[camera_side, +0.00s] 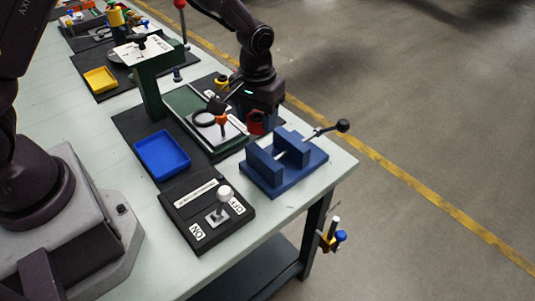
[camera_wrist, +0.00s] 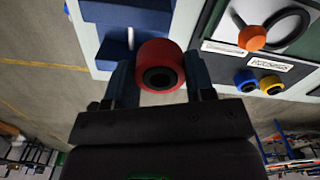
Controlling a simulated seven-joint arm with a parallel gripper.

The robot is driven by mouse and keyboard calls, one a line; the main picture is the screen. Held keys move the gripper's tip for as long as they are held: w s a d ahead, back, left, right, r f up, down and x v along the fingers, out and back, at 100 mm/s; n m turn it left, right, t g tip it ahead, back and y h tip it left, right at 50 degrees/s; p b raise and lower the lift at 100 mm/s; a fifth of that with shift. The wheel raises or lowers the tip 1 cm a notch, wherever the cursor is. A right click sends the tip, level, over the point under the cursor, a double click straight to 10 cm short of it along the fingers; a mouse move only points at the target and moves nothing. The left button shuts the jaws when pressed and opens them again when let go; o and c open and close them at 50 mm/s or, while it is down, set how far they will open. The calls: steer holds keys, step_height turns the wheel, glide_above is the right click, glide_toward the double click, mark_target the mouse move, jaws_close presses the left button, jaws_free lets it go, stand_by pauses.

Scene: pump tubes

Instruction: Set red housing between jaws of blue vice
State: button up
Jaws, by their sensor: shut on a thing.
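My gripper (camera_wrist: 160,85) is shut on the red housing (camera_wrist: 160,66), a short red cylinder with a dark round bore that faces the wrist camera. In the side view the housing (camera_side: 256,123) shows below my gripper, just behind and left of the vice. The blue vice (camera_side: 283,163) stands near the table's right corner, with two upright jaws, an open gap between them and a bar handle with a black knob. In the wrist view part of the vice (camera_wrist: 118,50) shows at the top, beside and beyond the housing. The housing is apart from the gap.
A green press stand (camera_side: 150,90) and an orange-topped lever (camera_side: 221,120) are left of my gripper. A blue tray (camera_side: 162,155) and a black ON/OFF switch box (camera_side: 185,222) lie in front. The table edge is close to the vice's right side.

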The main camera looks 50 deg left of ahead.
steer(key=w+m, duration=0.1)
steer(key=w+r+m, duration=0.1)
steer(key=shift+w+d+m, duration=0.1)
steer(key=shift+d+m, duration=0.3)
steer(key=shift+m, duration=0.4)
steer(key=shift+f, duration=0.2)
step_height(320, 180, down, 10)
steer(key=shift+r, duration=0.25)
steer(key=shift+f, duration=0.2)
steer(key=o, duration=0.9)
steer(key=shift+o, duration=0.2)
steer(key=shift+r, duration=0.1)
